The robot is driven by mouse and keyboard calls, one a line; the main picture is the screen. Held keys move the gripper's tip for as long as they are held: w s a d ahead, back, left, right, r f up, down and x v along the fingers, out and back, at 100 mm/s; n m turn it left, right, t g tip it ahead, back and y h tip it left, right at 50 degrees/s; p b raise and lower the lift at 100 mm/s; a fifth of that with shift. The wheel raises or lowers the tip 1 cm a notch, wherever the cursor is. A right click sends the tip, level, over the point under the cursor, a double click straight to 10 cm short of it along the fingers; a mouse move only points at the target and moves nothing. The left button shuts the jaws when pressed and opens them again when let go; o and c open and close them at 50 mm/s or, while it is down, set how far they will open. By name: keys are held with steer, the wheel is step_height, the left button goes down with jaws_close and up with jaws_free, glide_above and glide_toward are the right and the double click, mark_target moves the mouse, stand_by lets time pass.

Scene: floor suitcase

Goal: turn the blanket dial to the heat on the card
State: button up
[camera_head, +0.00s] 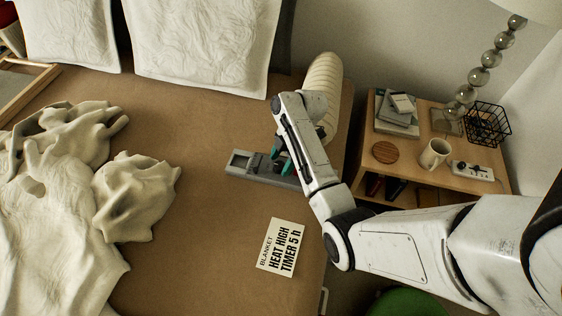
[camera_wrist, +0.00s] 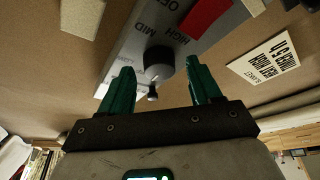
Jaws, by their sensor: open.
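The grey blanket control panel (camera_head: 240,163) lies on the brown bed, partly hidden by my arm. In the wrist view its face (camera_wrist: 128,50) shows printed OFF, MID and HIGH. A dark round dial (camera_wrist: 158,60) stands on it; I cannot tell surely which mark it points to. A small metal lever (camera_wrist: 152,92) is beside the dial. The white card (camera_head: 281,247) reads BLANKET, HEAT HIGH, TIMER 5 h; it also shows in the wrist view (camera_wrist: 268,60). My gripper (camera_wrist: 161,66) is open, its green fingers on either side of the dial, with gaps visible. It shows over the panel (camera_head: 282,156).
A red patch (camera_wrist: 207,14) is on the panel near the dial. A cream bolster (camera_head: 322,85) lies behind my arm. A rumpled blanket (camera_head: 135,195) covers the bed's left.

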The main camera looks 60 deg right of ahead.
steer(key=shift+a+f, duration=0.15)
steer(key=shift+f, duration=0.2)
steer(key=shift+c, duration=0.3)
steer(key=c, duration=1)
steer(key=shift+o, duration=0.2)
